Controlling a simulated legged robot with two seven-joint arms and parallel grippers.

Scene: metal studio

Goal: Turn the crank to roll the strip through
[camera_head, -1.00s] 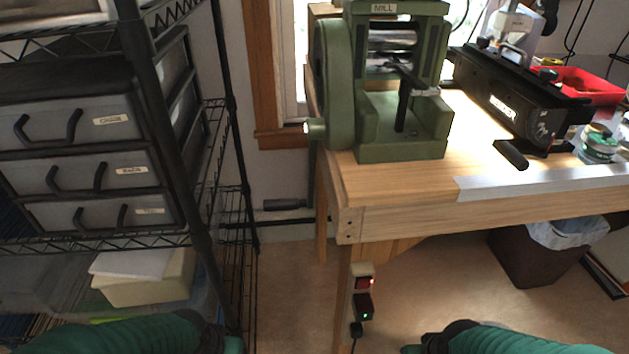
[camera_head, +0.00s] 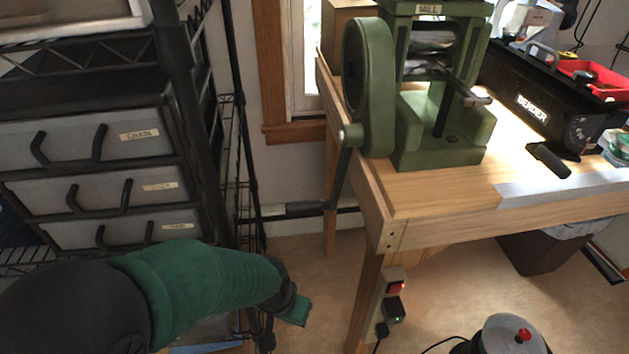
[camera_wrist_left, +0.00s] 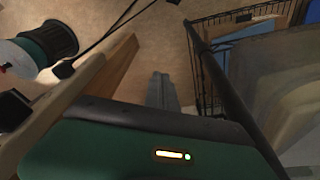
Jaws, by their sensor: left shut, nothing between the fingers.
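The green rolling mill (camera_head: 412,130) stands on the left end of the wooden bench. Its crank arm (camera_head: 341,178) hangs down from the hub on the mill's left side. A dark crank handle (camera_head: 306,209) sticks out to the left at its lower end. A greyish piece, possibly the strip, (camera_head: 472,94) juts from the mill's front by the rollers; I cannot tell how far it runs through. My left gripper (camera_head: 297,312) is shut and empty, below and apart from the handle. Its closed fingers (camera_wrist_left: 163,92) show in the left wrist view. My right gripper is not in view.
A wire shelf with grey drawers (camera_head: 90,137) stands close on the left. The bench's front-left leg (camera_head: 363,300) carries a switch box (camera_head: 395,295). A dark canister with a red knob (camera_head: 508,335) stands below. A black bender (camera_head: 540,105) sits right of the mill.

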